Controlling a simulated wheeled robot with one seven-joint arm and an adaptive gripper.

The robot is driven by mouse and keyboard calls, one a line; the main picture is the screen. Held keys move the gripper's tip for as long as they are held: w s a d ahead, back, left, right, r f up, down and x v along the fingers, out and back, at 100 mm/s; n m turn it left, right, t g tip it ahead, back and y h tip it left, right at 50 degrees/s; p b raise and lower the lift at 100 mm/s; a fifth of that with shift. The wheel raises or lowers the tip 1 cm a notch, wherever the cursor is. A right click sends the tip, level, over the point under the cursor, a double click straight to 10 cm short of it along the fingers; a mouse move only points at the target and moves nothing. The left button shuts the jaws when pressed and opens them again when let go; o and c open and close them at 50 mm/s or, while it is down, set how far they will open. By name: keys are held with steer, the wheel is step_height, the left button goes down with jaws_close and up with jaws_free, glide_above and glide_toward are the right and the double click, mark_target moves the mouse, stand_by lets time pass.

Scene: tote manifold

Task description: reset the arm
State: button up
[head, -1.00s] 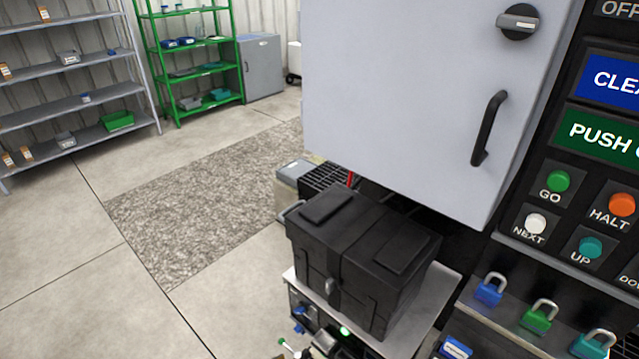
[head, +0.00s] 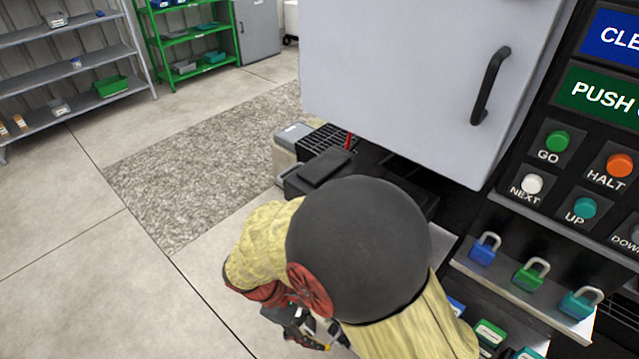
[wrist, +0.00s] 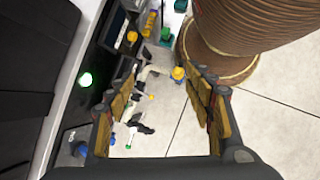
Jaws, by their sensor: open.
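My gripper (wrist: 158,72) is open in the wrist view, its two padded fingers apart with floor and small fittings visible between them. Nothing is held. In the head view my arm, with its dark round joint and yellow sleeve, fills the lower middle, and my gripper (head: 312,328) shows partly below it at the front. The black lidded case (head: 322,168) is mostly hidden behind my arm. Its dark side (wrist: 35,60) fills the left of the wrist view.
A grey cabinet (head: 420,80) with a black handle hangs above the case. A button panel (head: 590,175) and several padlocks (head: 530,274) on a ledge are at the right. Open floor (head: 60,270) lies left.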

steer(key=s+d+r+m+t+y, duration=0.2)
steer(key=d+r+m, duration=0.5)
steer(key=r, duration=0.6)
steer(key=s+d+r+m+t+y, duration=0.3)
steer(key=d+r+m, duration=0.3)
steer(key=d+r, duration=0.6)
steer(key=shift+s+d+r+m+t+y, duration=0.3)
steer(key=shift+r+m+t+y, duration=0.1)
steer(key=shift+r+t+y, duration=0.5)
steer(key=shift+r, duration=0.1)
